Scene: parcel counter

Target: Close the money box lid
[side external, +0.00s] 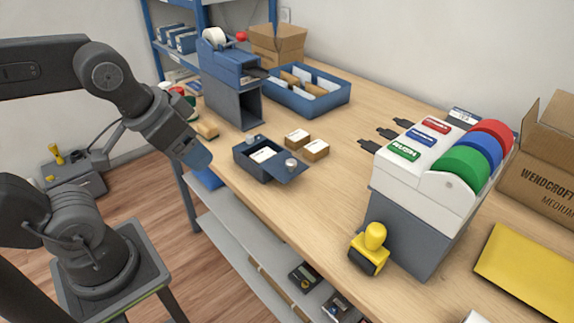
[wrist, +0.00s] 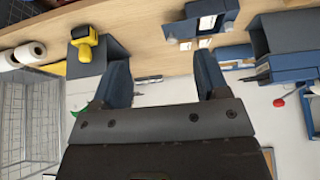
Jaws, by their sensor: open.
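The money box (side external: 243,160) is a small dark blue box near the counter's left edge in the side external view. It is partly open, and a white card shows inside. The box (wrist: 211,9) appears at the top of that view, beyond the right finger.
Two small cardboard boxes (side external: 307,145) stand behind the money box. A blue-grey machine (side external: 232,85) and a blue tray (side external: 309,103) stand farther back. A yellow-handled stamp (side external: 370,249) and a label dispenser (side external: 425,190) stand right. Bare counter lies between the money box and dispenser.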

